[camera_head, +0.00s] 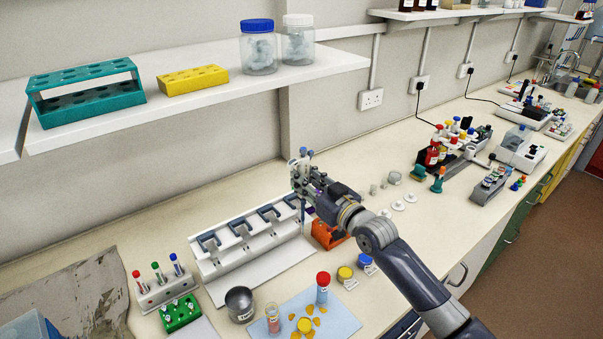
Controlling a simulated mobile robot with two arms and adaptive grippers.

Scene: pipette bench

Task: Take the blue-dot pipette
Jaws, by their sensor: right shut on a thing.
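My right gripper (304,178) is above the back right end of a white pipette stand, shut on a slim upright thing. Small blue ends show at the top of it (303,150), so it looks like the blue-dot pipette; the fingers hide most of it. The white stand (246,262) has several dark-blue-grey holders along its top, and I see no pipette in the left ones. My left gripper is not in view.
An orange block (325,235) stands under my right forearm. A metal cup (240,303), a blue mat (343,317) with tubes and yellow pieces, and a tube rack (165,291) stand in front. A shelf (200,93) overhangs the back left.

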